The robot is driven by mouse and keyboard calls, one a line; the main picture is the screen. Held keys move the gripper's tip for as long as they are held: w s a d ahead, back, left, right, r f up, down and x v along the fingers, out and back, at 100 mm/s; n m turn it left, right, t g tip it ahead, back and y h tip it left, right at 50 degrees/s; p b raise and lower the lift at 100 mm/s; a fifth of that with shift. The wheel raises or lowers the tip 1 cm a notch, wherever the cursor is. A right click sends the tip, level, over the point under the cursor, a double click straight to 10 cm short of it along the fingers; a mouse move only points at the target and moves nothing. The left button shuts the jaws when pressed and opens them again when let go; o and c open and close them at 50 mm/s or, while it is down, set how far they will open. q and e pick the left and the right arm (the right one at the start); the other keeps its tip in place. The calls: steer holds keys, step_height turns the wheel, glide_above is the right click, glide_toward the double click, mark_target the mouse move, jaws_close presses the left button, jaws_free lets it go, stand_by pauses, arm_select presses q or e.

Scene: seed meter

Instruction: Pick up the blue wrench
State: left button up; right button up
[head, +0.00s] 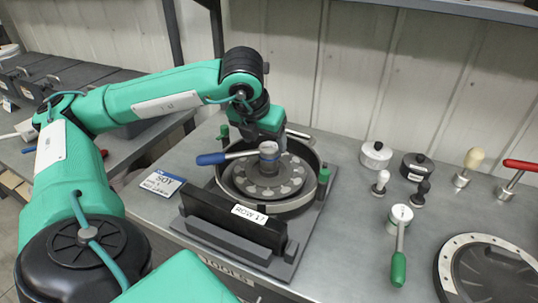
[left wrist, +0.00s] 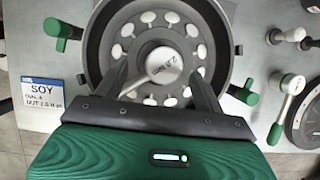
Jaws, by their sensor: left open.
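The blue wrench (head: 212,158) has a blue grip, a metal shank and a round grey head. Its head is upright at the centre of the seed disc (head: 252,187), and its handle points left over the housing rim. In the left wrist view the wrench head (left wrist: 165,62) shows from above, with the shank running down-left; the blue grip is hidden there. My left gripper (head: 268,138) is over the wrench head, pointing down. In the left wrist view its two dark fingers (left wrist: 160,78) are apart, one on each side of the head and shank. I cannot tell whether they touch it.
A green-handled wrench (head: 398,262) lies on the bench to the right. Several knobs and two round weights (head: 376,155) stand behind it, with a ring plate (head: 486,240) at far right. A dark panel (head: 232,220) labelled ROW 17 stands before the housing. A SOY card (head: 162,183) lies left.

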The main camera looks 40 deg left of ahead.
mark_target(270, 145)
arm_select(q)
steer(key=x, duration=0.3)
steer(key=shift+w+d+f, duration=0.25)
steer(key=shift+f, duration=0.3)
arm_select(e)
steer(key=shift+s+d+f, duration=0.2)
steer(key=shift+s+f, duration=0.2)
steer(key=shift+s, duration=0.1)
steer(key=shift+s+d+f, duration=0.15)
steer(key=shift+s+f, duration=0.25)
steer(key=shift+s, duration=0.05)
arm_select(q)
steer(key=shift+c, duration=0.4)
steer(key=shift+w+r, duration=0.1)
jaws_close()
